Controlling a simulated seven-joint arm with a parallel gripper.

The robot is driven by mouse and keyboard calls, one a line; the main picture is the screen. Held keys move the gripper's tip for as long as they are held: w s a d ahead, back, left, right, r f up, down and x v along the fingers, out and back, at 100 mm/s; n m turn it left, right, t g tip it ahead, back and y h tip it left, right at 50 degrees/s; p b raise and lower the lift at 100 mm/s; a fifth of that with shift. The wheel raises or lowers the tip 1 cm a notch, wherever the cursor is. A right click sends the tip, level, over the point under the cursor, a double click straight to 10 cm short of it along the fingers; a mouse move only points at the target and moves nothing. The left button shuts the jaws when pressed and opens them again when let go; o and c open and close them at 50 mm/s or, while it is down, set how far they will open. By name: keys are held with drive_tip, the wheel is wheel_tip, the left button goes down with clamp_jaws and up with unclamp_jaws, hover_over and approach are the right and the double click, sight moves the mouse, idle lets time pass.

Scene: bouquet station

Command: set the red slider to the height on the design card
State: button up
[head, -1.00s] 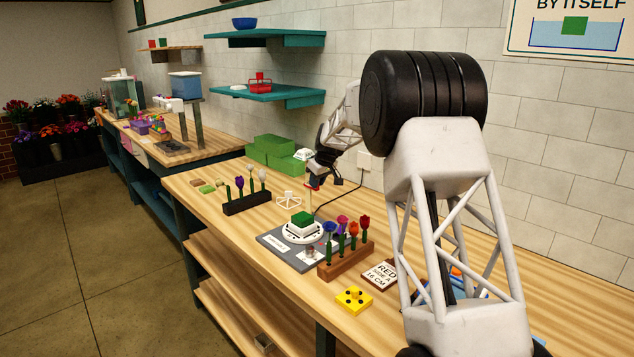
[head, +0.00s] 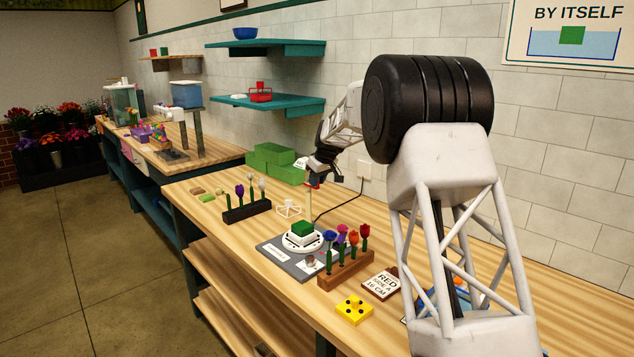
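The red slider (head: 313,185) is a small red piece on a thin upright post (head: 308,203) behind the white round stand. My gripper (head: 318,178) is at the slider, high on the post. Its fingers are dark and small here, so I cannot tell whether they close on the slider. The design card (head: 381,283) lies at the front right and reads "RED", "SIDE A" and "16 CM". Any scale marks on the post are too small to read.
A yellow block (head: 354,310) is in front. Green blocks (head: 275,163) stand behind, and a dark rack (head: 246,211) at left.

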drive_tip(key=o, duration=0.4)
drive_tip(key=shift+c, duration=0.2)
drive_tip(key=shift+r, duration=0.1)
drive_tip(key=v, duration=0.7)
drive_tip(key=shift+r, duration=0.25)
drive_tip(key=shift+s+d, duration=0.1)
drive_tip(key=shift+d, duration=0.05)
drive_tip(key=shift+s, duration=0.1)
